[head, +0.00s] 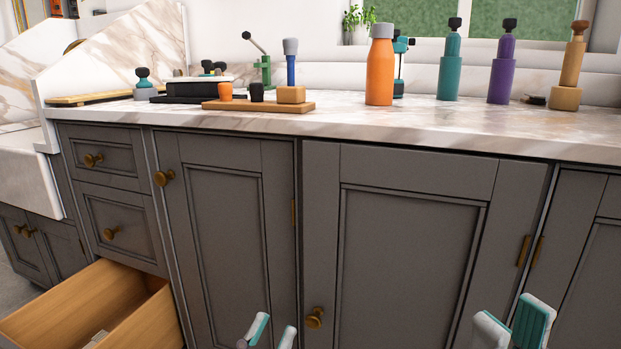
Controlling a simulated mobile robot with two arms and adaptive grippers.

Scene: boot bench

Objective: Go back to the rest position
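My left gripper (271,331) shows at the bottom edge, left of centre, in front of the grey cabinet doors. Its two teal-and-white fingers are apart with nothing seen between them. My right gripper (512,322) shows at the bottom edge on the right, in front of the cabinets. Its fingers are also apart and look empty. Both grippers are below the countertop, and only their fingers show; my arms are out of view.
A wooden drawer (88,302) stands open at lower left, with a small pale item partly visible inside. The marble countertop (400,122) holds an orange bottle (380,70), teal (449,68) and purple (502,70) bottles, a wooden bottle (570,70) and a wooden board (240,106).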

